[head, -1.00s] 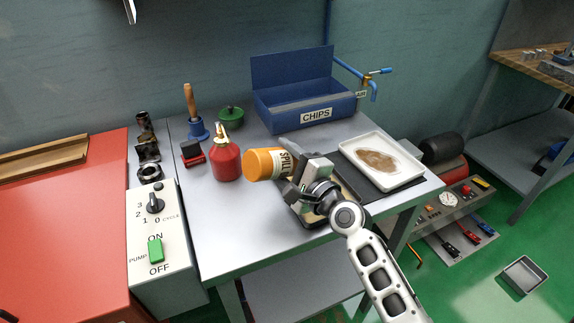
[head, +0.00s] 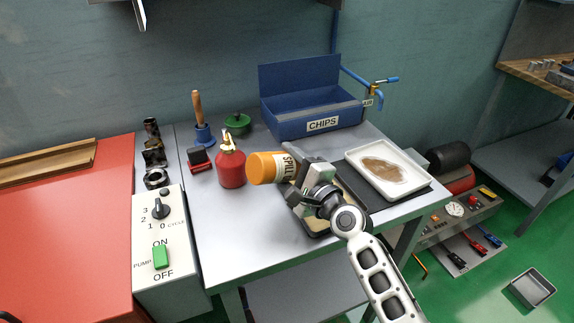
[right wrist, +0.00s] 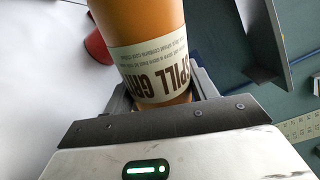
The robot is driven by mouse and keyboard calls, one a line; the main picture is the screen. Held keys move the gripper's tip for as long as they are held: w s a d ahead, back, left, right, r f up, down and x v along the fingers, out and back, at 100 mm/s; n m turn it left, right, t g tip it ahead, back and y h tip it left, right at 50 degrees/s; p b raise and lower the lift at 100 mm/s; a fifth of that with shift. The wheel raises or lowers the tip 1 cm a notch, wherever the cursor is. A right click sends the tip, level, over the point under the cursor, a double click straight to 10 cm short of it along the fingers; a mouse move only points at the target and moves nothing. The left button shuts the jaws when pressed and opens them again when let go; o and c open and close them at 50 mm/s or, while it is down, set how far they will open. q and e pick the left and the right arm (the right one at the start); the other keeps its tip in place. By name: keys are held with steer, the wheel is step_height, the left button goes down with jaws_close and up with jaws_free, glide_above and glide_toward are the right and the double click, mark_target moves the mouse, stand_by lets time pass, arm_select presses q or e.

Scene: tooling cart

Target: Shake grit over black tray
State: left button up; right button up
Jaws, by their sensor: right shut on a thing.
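An orange spill grit container (head: 268,168) with a cream label lies on its side in the air, its orange end pointing left. My right gripper (head: 312,180) is shut around its label end. In the right wrist view the container (right wrist: 150,25) sits between the fingers, the label partly covered. A black tray (head: 303,224) with tan material inside is below my right gripper, largely hidden by it. I see no grit falling. A white tray (head: 428,176) holding a brown patch stands to the right on a dark mat. My left gripper is not in view.
A red oil can (head: 231,170) stands just left of the container. A blue CHIPS bin (head: 300,127) is behind. A wooden-handled bell-shaped tool (head: 202,130), green lidded pot (head: 237,124) and red-black block (head: 200,158) stand at the back left. The front left of the cart top is clear.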

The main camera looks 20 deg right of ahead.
steer(key=shift+w+r, duration=0.1)
steer(key=shift+d+b+x, duration=0.2)
steer(key=shift+b+x, duration=0.05)
steer(key=shift+x, duration=0.8)
steer(key=shift+d+b+x, duration=0.15)
steer(key=shift+b+x, duration=0.05)
steer(key=shift+x, duration=0.9)
steer(key=shift+s+d+r+p, duration=0.3)
steer(key=shift+s+d+p, duration=0.15)
steer(key=shift+s+d, duration=0.4)
steer(key=shift+s+d+r, duration=0.25)
steer(key=shift+s+d, duration=0.35)
steer(key=shift+s, duration=0.1)
steer(key=shift+s+d+r, duration=0.2)
steer(key=shift+s+d, duration=0.4)
steer(key=shift+s, duration=0.15)
steer(key=shift+s+d+r, duration=0.25)
steer(key=shift+s+d, duration=0.3)
steer(key=shift+s, duration=0.15)
